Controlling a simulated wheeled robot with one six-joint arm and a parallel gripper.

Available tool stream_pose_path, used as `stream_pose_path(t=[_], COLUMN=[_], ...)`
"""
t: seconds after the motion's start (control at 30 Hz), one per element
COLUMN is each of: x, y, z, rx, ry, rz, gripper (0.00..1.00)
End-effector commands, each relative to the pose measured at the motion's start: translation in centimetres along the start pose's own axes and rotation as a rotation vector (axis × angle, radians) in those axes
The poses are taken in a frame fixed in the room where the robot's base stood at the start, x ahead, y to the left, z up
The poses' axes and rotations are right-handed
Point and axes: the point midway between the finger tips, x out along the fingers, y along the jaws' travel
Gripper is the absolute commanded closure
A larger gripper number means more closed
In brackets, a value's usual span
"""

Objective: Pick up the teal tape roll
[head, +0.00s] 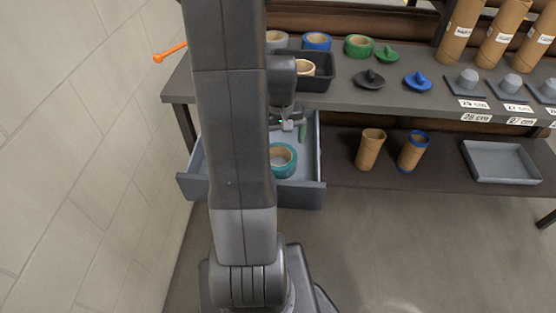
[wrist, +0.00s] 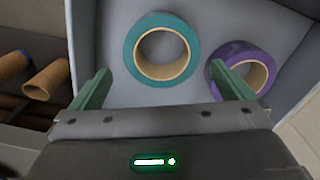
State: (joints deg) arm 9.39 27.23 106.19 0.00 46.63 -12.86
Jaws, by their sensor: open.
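The teal tape roll (wrist: 129,50) lies flat in the grey-blue drawer (wrist: 207,13), with its tan core facing up in the wrist view. It also shows in the head view (head: 291,167), partly hidden behind my arm. A purple tape roll (wrist: 215,73) lies close to its right in the wrist view. My gripper (wrist: 162,82) is open and empty, with its green fingers apart. In the wrist view the teal roll is ahead of the fingertips, between their lines. The right finger overlaps the purple roll in the picture; I cannot tell if they touch. In the head view my gripper (head: 300,130) is over the open drawer.
The drawer walls (head: 316,150) stand around the rolls. The dark bench top (head: 420,95) above holds a blue roll (head: 317,41), a green roll (head: 358,46), a black tray (head: 318,84) and plugs. Cardboard tubes (head: 370,149) stand on the lower shelf. A tiled wall (head: 90,150) is left.

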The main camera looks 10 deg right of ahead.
Motion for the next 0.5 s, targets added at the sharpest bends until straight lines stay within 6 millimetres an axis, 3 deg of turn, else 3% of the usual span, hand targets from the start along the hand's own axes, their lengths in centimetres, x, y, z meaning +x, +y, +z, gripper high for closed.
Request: stream_pose_path(t=[0.1,0.37,0.5], x=[2.1,3.9,5.9], y=[0.0,-0.1,-0.2], z=[0.0,-0.1,-0.6], rx=[0.000,0.000,0.000], ry=[-0.003,-0.002,-0.002], rz=[-0.001,0.000,0.000], gripper=[0.00,0.00,0.00])
